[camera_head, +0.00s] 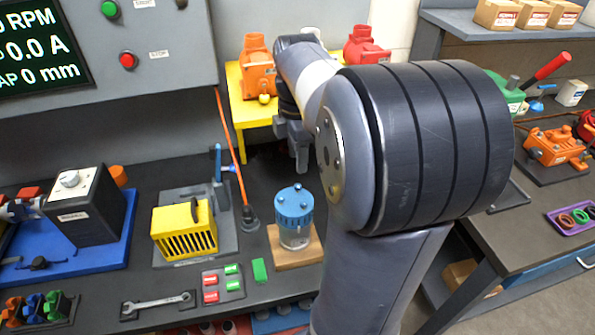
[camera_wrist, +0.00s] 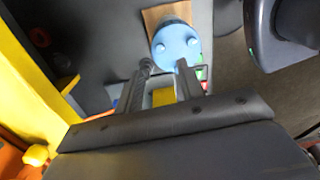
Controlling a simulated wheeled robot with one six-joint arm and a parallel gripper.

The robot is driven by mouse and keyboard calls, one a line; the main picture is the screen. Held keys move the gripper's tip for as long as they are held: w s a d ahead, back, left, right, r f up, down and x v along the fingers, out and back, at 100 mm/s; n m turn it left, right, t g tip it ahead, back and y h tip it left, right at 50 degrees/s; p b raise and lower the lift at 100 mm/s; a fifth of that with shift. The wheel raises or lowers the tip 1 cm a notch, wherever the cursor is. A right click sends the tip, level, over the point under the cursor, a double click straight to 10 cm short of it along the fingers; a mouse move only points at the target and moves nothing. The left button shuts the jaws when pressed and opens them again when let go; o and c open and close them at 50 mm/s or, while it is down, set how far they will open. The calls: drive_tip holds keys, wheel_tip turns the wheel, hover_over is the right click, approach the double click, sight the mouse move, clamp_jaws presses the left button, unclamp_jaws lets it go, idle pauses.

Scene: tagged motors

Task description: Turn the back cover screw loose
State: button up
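The motor with a blue back cover (camera_head: 293,203) stands upright on a wooden block (camera_head: 283,259), on the dark bench. Small blue screw heads show on top of the cover; I cannot tell which is the back cover screw. In the wrist view the blue cover (camera_wrist: 176,47) lies beyond the fingertips, with two light round screw heads on it. My gripper (camera_wrist: 165,66) has its fingers apart with nothing held between them. A yellow patch behind shows through the gap. In the head view my gripper (camera_head: 300,155) hangs above and behind the motor, apart from it, partly hidden by my arm.
A yellow stand (camera_head: 243,112) with orange and red motors is behind. A yellow slotted guard (camera_head: 185,232) and a tall thin lever (camera_head: 233,155) stand left of the motor. A wrench (camera_head: 158,304) and a tray of red and green pieces (camera_head: 222,284) lie in front.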

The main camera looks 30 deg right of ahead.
sight(298, 185)
drive_tip(key=shift+r, duration=1.45)
wheel_tip(298, 185, down, 11)
drive_tip(key=shift+r+p, duration=0.1)
drive_tip(key=shift+p, duration=0.3)
